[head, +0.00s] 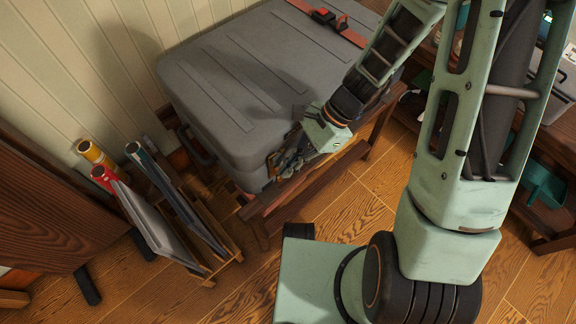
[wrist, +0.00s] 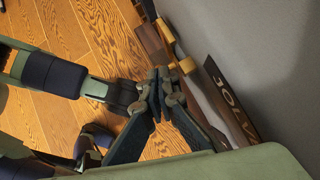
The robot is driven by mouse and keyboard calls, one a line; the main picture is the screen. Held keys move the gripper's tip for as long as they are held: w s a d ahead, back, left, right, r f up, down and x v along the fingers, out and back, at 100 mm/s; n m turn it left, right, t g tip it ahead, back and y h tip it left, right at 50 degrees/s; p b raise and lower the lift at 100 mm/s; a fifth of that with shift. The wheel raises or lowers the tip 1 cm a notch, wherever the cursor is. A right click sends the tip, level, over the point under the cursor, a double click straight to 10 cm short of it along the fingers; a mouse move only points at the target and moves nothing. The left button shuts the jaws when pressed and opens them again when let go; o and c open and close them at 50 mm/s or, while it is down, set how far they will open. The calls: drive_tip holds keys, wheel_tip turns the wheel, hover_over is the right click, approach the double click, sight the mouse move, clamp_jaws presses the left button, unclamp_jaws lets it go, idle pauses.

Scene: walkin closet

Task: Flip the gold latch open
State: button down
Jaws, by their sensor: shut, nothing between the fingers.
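The grey hard case (head: 235,75) lies flat on a wooden stand, and its side wall fills the right of the wrist view (wrist: 275,60). A gold latch (wrist: 187,66) shows on that wall, beside the dark strip with lettering (wrist: 235,105). Another gold piece (wrist: 164,31) is just above it in the picture. My gripper (wrist: 160,82) is shut and empty, with its fingertips right beside the lower gold piece. I cannot tell whether they touch it. In the head view my gripper (head: 288,160) is at the case's front side and covers the latch area.
The stand's wooden rail (head: 305,185) runs along the case front. A rack (head: 205,268) with thin panels and rolled tubes stands at the left. A red strap (head: 330,20) crosses the case top. A wooden shelf unit (head: 560,150) is at the right. Bare wood floor lies between.

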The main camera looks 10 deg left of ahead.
drive_tip(key=p+v, duration=0.5)
drive_tip(key=v, duration=0.8)
drive_tip(key=shift+w+d, duration=0.2)
drive_tip(key=shift+d, duration=0.15)
